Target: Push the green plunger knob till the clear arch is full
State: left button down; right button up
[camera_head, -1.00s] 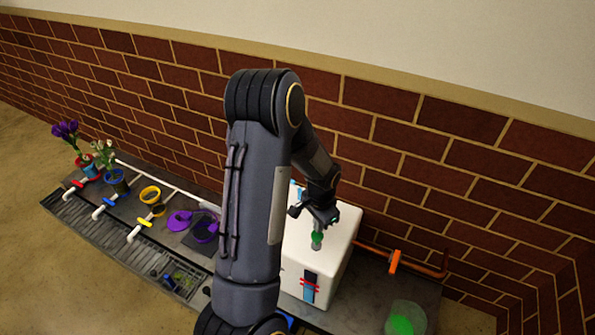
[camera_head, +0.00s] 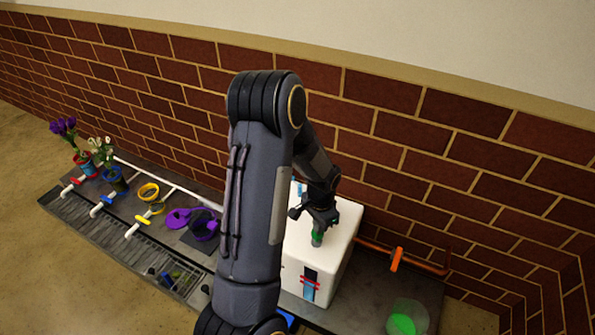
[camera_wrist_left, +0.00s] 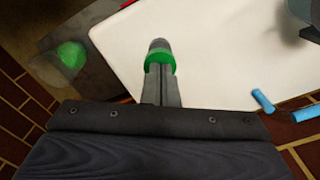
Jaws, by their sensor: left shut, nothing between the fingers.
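A green plunger knob (camera_head: 317,236) with a grey part stands on top of the white box (camera_head: 347,222). In the left wrist view the knob's green ring (camera_wrist_left: 160,58) shows directly beyond my fingertips. My left gripper (camera_head: 318,224) is shut and empty, pointing down at the knob; the fingers overlap it in view, so I cannot tell whether they touch. The box front has a dark and blue window strip (camera_head: 309,286) with red marks. I cannot make out the clear arch or its fill for certain. My right gripper is not in view.
A clear cup with green contents (camera_head: 402,324) stands right of the box. An orange pipe (camera_head: 397,259) runs behind it along the brick wall.

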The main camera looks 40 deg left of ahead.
pick_arm(q)
jog(key=shift+f+b, duration=0.65)
jog(key=shift+f, duration=0.35)
jog(key=shift+r, duration=0.2)
jog(key=shift+r+p, duration=1.9)
jog(key=shift+r, duration=0.3)
notch_tip(320, 180, up, 9)
jog(key=p, duration=0.7)
